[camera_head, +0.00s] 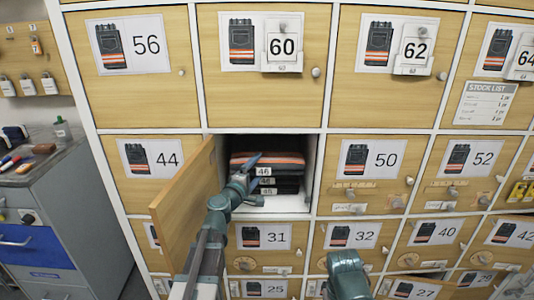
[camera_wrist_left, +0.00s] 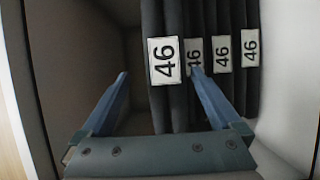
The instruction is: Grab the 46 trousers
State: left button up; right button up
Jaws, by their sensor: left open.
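A stack of folded dark trousers with orange and grey bands on top (camera_head: 268,160) lies in the open compartment. The white labels on their front edges read 46. In the left wrist view the stack appears turned on its side, with several 46 labels; the topmost trousers (camera_wrist_left: 158,105) are leftmost. My left gripper (camera_head: 255,172) is open at the stack's front. In the left wrist view its fingers (camera_wrist_left: 160,76) are spread: one over the empty space beside the top trousers, the other overlapping the second label. Whether they touch cloth I cannot tell.
The compartment's wooden door (camera_head: 183,205) stands open to the left, beside my left arm. Closed numbered lockers surround it, such as 44 (camera_head: 140,185) and 50 (camera_head: 345,195). A grey cabinet (camera_head: 55,200) with small items on top stands at far left.

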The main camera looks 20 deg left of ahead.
aim_at(267, 152)
pick_arm(q)
jog(key=w, duration=0.1)
jog(key=w+d, duration=0.1)
jog(key=w, duration=0.3)
jog(key=shift+d+f+b, duration=0.15)
jog(key=shift+f+b, duration=0.2)
grip_shut()
